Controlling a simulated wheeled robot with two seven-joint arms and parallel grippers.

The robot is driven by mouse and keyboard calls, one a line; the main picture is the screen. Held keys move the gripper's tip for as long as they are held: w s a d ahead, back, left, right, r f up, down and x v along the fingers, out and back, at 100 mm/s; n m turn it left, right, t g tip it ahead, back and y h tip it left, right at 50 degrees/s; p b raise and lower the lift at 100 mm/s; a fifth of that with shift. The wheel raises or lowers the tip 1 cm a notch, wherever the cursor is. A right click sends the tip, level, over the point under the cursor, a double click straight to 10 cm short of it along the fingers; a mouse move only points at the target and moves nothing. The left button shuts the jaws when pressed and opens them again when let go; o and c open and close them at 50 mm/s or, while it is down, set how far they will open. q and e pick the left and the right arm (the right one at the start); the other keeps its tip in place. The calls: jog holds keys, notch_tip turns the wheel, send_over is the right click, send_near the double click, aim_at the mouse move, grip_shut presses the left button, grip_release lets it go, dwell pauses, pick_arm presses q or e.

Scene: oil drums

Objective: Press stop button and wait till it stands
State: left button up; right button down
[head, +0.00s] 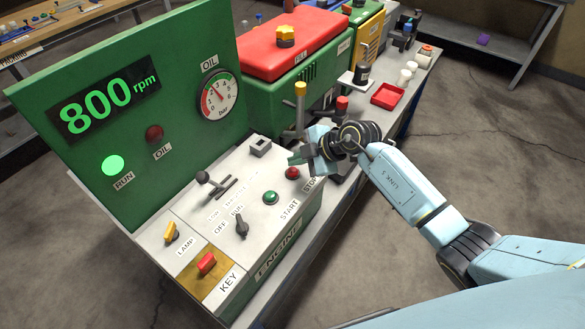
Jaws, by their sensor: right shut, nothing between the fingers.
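The red stop button (292,173) sits at the right end of the engine control box (262,208), beside a partly covered STOP label. My right gripper (293,158) is shut and empty. Its tips are just above the stop button in the picture; I cannot tell whether they touch it. The green panel (180,60) behind shows a display (110,96) reading 800 rpm. The round RUN lamp (113,166) glows green, and the red OIL lamp (154,133) looks dark. The oil gauge (217,96) needle stands off zero. My left gripper is not in view.
The box also carries a green start button (270,197), a black rotary switch (241,224), a throttle lever (203,178), a yellow lamp switch (171,232) and a red key (207,262). A red-topped green engine (300,50) and a red tray (388,95) stand further back on the bench.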

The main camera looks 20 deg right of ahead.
aim_at(297, 171)
jog(key=shift+f, duration=0.15)
jog(key=shift+f, duration=0.25)
jog(key=shift+f, duration=0.65)
dwell(1.7)
jog(key=shift+r+p, duration=1.05)
jog(key=shift+p, duration=0.25)
notch_tip(297, 171, up, 5)
jog(key=p, duration=0.6)
